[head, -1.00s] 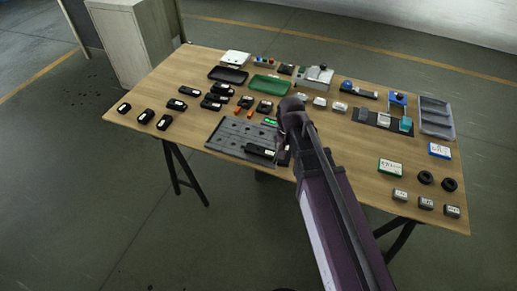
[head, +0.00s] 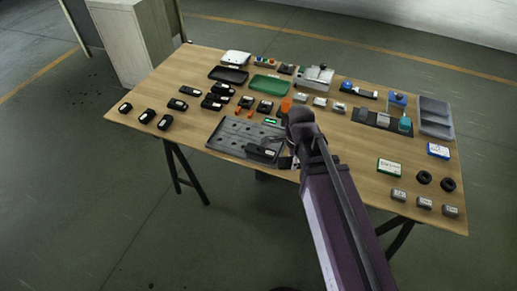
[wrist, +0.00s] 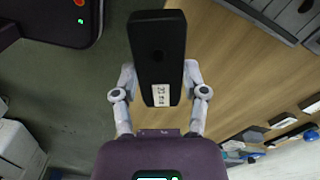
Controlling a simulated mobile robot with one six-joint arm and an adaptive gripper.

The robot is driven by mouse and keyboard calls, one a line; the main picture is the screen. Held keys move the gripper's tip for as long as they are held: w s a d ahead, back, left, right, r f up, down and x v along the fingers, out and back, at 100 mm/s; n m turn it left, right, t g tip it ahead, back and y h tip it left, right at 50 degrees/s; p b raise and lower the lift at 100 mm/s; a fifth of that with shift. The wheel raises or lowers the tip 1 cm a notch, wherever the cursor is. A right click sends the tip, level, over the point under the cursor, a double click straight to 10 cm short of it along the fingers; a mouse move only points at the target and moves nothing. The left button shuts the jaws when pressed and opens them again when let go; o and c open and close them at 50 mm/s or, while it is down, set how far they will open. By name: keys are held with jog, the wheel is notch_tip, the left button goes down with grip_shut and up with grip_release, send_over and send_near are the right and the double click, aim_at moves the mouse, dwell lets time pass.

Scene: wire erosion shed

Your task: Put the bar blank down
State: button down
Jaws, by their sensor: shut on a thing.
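The bar blank (wrist: 158,50) is a dark, blocky bar with a white label near its lower end in the wrist view. My gripper (wrist: 160,82) is shut on it, one grey finger at each side. In the head view the bar blank (head: 262,153) shows at the front right part of a dark grey plate with holes (head: 228,134), beside my gripper (head: 286,160). It looks slightly tilted. I cannot tell whether it touches the plate. My wrist and arm hide part of the table just right of the plate.
The wooden table (head: 340,165) carries several black labelled blocks (head: 145,117) at the left. A green tray (head: 270,85) and a black tray (head: 228,75) stand behind the plate. A grey compartment tray (head: 436,117) is at the right. Wood is bare left of the plate.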

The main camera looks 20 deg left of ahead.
jog(key=m, duration=0.3)
jog(key=s+d+m, duration=0.1)
jog(key=m, duration=0.1)
jog(key=shift+s+r, duration=0.1)
jog(key=shift+r, duration=0.05)
jog(key=shift+a, duration=0.1)
jog(key=b, duration=0.1)
send_over(261, 150)
jog(key=d, duration=0.1)
jog(key=shift+s+f, duration=0.25)
jog(key=shift+f, duration=0.4)
jog(key=shift+w+a+f, duration=0.1)
jog(key=shift+w+a, duration=0.25)
jog(key=shift+a, duration=0.2)
notch_tip(261, 150, down, 4)
jog(key=b, duration=0.3)
jog(key=shift+r+b, duration=0.25)
jog(key=shift+b, duration=0.15)
jog(key=shift+f, duration=0.1)
